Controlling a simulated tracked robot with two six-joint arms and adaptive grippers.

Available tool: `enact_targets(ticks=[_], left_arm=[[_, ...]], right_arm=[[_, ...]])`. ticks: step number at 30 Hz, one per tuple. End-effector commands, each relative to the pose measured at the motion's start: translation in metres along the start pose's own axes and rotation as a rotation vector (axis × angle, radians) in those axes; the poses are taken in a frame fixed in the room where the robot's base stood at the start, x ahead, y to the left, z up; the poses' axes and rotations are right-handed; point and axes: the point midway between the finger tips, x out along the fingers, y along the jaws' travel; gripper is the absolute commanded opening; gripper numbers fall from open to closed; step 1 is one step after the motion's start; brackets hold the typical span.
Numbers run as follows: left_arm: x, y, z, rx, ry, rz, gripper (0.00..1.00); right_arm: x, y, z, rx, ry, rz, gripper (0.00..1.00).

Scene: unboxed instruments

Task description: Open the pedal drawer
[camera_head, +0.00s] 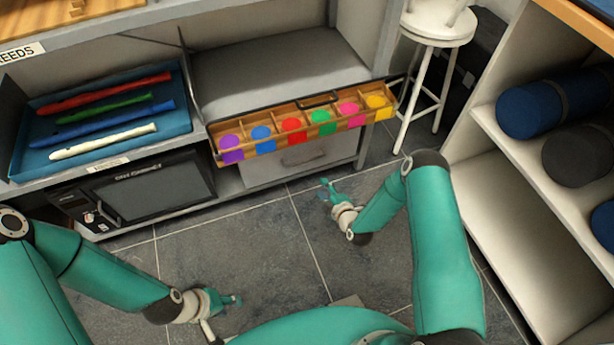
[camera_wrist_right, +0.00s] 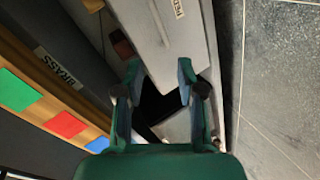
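A grey drawer front (camera_head: 270,172) with a bar handle (camera_head: 303,158) sits below an open wooden drawer of coloured pieces in the head view. In the right wrist view a pale panel (camera_wrist_right: 208,55) carries a label (camera_wrist_right: 173,8) that seems to read PEDALS. A gap beside the panel shows small dark red and orange things, so this drawer looks partly open. My right gripper (camera_head: 327,190) is in front of it, open and empty; its spread fingers show in the wrist view (camera_wrist_right: 158,82), with a dark shape between them. My left gripper (camera_head: 236,300) is low over the floor.
The open wooden drawer (camera_head: 214,142) juts out above the grey front. A blue tray (camera_head: 30,160) of recorders and a dark cabinet (camera_head: 155,190) are at left. A white stool (camera_head: 437,38) and a shelf unit (camera_head: 500,200) stand at right. Tiled floor lies between.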

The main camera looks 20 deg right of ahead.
Motion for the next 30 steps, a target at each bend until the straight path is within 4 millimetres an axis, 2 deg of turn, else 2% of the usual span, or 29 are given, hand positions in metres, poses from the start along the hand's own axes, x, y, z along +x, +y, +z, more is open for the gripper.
enact_targets(ticks=[1,4,9,14,20,30], left_arm=[[0.025,-0.009,0.000,0.000,0.000,0.000,0.40],[0.040,-0.014,0.000,0.000,0.000,0.000,0.40],[0.049,-0.018,-0.001,0.000,0.001,0.000,0.40],[0.053,-0.019,-0.001,0.000,0.001,0.000,0.40],[0.067,-0.024,-0.001,0.000,0.001,0.000,0.40],[0.099,-0.036,-0.001,0.000,0.001,0.000,0.40]], right_arm=[[0.015,-0.020,0.015,-0.078,-0.003,0.052,0.38],[0.026,-0.025,0.028,-0.217,-0.012,0.137,0.38],[0.033,-0.025,0.035,-0.331,-0.026,0.207,0.38],[0.045,-0.021,0.036,-0.347,-0.028,0.216,0.38],[0.080,-0.015,0.035,-0.346,-0.027,0.216,0.38],[0.153,-0.002,0.035,-0.343,-0.028,0.214,0.38]])
